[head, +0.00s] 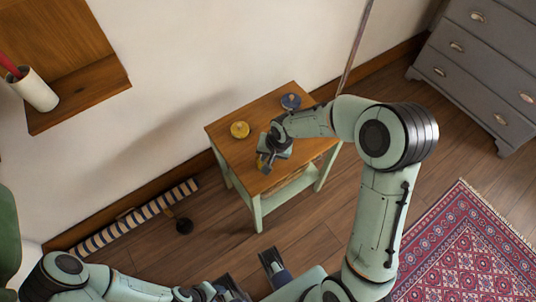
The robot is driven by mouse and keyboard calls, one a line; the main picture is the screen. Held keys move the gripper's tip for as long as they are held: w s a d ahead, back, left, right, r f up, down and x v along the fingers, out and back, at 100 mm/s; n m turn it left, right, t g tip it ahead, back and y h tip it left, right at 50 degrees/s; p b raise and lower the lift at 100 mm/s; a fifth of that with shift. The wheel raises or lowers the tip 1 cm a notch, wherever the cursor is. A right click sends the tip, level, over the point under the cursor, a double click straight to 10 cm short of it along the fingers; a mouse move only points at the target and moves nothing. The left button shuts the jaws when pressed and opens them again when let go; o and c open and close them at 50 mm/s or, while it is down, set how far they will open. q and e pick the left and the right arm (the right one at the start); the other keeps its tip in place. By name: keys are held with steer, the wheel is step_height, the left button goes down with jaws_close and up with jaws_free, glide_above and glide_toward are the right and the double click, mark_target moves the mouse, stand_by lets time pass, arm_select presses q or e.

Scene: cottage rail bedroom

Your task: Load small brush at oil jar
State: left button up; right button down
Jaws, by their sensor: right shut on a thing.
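A small wood-topped table (222,135) with pale green legs stands against the wall. I cannot read which is the oil jar.
A wooden wall shelf (80,95) holds a white cup (34,90) at upper left. A grey chest of drawers (482,60) stands at upper right. A patterned red rug (465,245) lies at lower right. A striped roll (135,217) lies along the wall.

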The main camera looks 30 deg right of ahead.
steer(key=shift+s+f+b, duration=0.1)
steer(key=shift+f+b, duration=0.35)
steer(key=shift+f, duration=0.05)
stand_by(1.5)
steer(key=shift+r, duration=0.1)
steer(key=shift+r+p, duration=2.4)
steer(key=shift+r, duration=1.1)
step_height(320, 180, up, 8)
steer(key=p, duration=0.4)
steer(key=w+a+f+n+g+y, duration=0.1)
steer(key=w+a+f+n, duration=0.4)
steer(key=n, duration=0.3)
steer(key=shift+a+f+g+p, duration=0.3)
steer(key=shift+a+f, duration=0.05)
steer(key=shift+f, duration=0.05)
